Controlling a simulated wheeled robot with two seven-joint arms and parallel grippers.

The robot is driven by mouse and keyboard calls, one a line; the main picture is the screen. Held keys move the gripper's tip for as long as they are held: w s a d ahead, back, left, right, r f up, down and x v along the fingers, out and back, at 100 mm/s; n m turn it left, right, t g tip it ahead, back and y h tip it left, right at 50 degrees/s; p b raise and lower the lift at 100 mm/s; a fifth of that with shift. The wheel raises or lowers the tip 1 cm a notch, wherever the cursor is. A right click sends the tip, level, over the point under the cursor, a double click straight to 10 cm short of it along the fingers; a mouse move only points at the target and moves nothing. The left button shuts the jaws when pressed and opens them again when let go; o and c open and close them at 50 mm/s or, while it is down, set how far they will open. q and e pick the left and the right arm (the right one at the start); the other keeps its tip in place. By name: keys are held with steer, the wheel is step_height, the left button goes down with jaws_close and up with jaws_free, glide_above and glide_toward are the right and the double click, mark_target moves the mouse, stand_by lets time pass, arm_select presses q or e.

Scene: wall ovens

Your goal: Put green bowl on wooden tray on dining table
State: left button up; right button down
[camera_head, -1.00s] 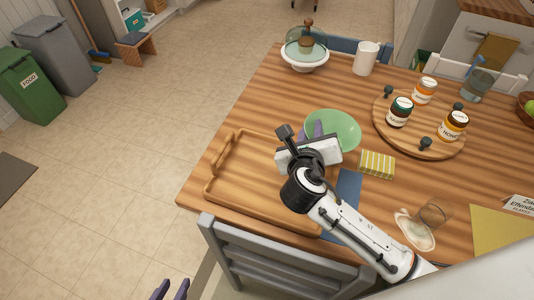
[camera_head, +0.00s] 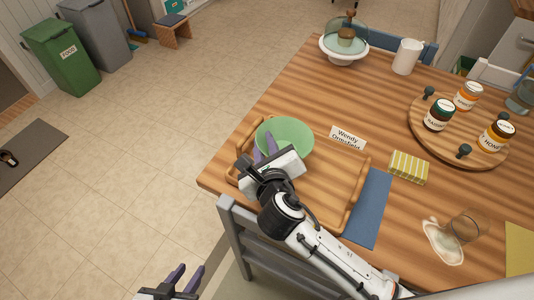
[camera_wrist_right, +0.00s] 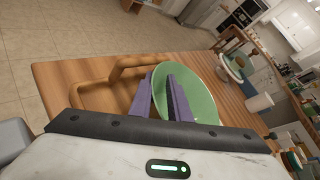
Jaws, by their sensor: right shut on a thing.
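The green bowl (camera_head: 290,136) is over the far left part of the wooden tray (camera_head: 318,200) on the dining table (camera_head: 305,95). My right gripper (camera_head: 266,146) is shut on the bowl's near left rim. In the right wrist view the bowl (camera_wrist_right: 201,88) shows beside the purple fingers (camera_wrist_right: 168,92), with the tray's handle and rim (camera_wrist_right: 112,74) just left of it. I cannot tell whether the bowl touches the tray. My arm and gripper hide part of the tray. My left gripper (camera_head: 183,280) is open and empty at the bottom edge, away from the table.
A name card (camera_head: 348,137) stands behind the tray. A blue napkin (camera_head: 368,207), a striped yellow block (camera_head: 408,167) and a tipped glass (camera_head: 468,227) by a spill lie to the right. A round board with jars (camera_head: 455,140) is farther right. A grey chair (camera_head: 240,235) stands in front.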

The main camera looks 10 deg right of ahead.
step_height(320, 180, down, 3)
steer(key=shift+f+b, duration=0.15)
steer(key=shift+b, duration=0.3)
steer(key=c, duration=1.6)
jaws_free()
steer(key=shift+c, duration=0.2)
arm_select(q)
steer(key=shift+s+f, duration=0.1)
steer(key=shift+f, duration=0.35)
